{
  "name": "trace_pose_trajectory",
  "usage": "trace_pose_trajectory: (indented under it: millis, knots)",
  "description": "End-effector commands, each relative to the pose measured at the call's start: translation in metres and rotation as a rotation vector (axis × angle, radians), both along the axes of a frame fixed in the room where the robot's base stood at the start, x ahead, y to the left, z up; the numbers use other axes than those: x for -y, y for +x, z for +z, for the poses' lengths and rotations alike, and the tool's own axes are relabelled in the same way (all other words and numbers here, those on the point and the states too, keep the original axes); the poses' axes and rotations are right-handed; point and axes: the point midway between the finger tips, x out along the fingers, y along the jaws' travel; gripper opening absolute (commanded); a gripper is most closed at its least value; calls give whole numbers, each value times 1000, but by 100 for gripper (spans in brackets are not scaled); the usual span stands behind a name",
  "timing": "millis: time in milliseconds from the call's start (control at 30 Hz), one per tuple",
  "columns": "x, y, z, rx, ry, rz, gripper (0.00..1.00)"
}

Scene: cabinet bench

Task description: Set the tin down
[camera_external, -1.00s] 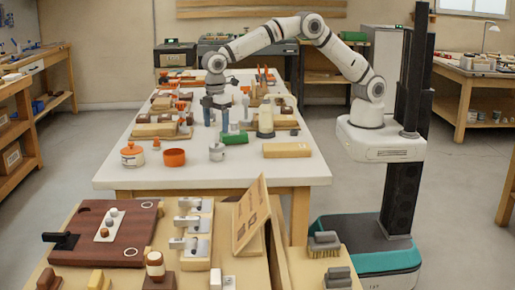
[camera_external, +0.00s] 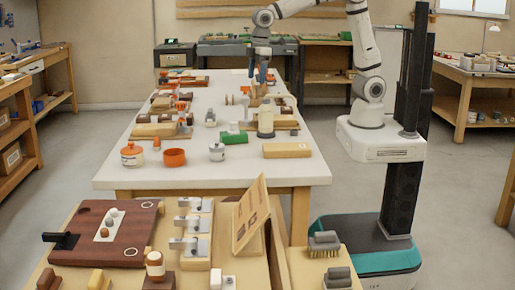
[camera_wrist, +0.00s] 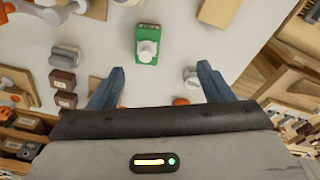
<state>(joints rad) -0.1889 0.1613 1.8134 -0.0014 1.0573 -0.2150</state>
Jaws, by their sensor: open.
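No object is clearly marked as the tin. A small pale cylinder (camera_external: 234,128) shows at the green block (camera_external: 235,138) on the white table in the external view. In the wrist view a white round piece (camera_wrist: 147,47) sits on the green block (camera_wrist: 147,32), ahead of the fingers. A lidded grey pot (camera_external: 217,152) and an orange-and-white lidded jar (camera_external: 132,155) stand near the table's front. My gripper (camera_external: 261,74) is above the far part of the table. Its blue fingers (camera_wrist: 160,84) are apart with nothing held between them.
An orange ring-shaped pot (camera_external: 174,157) and a wooden block (camera_external: 287,150) lie on the white table (camera_external: 260,172). A cream cylinder (camera_external: 266,121) stands right of the green block. Several small parts crowd the table's left and far sides. The front strip is clear.

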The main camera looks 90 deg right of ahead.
Motion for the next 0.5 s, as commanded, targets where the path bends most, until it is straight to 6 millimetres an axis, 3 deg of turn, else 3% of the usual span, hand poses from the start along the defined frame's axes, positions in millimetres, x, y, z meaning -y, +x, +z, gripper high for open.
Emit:
trace_pose_trajectory:
  millis: [33, 133, 300, 500]
  knots:
    - [14, -23, 6, 13, 5, -40, 73]
    - [37, -67, 10, 34, 13, -119, 73]
    - [68, -143, 2, 72, 28, -250, 73]
    - [86, -206, -18, 100, 40, -361, 73]
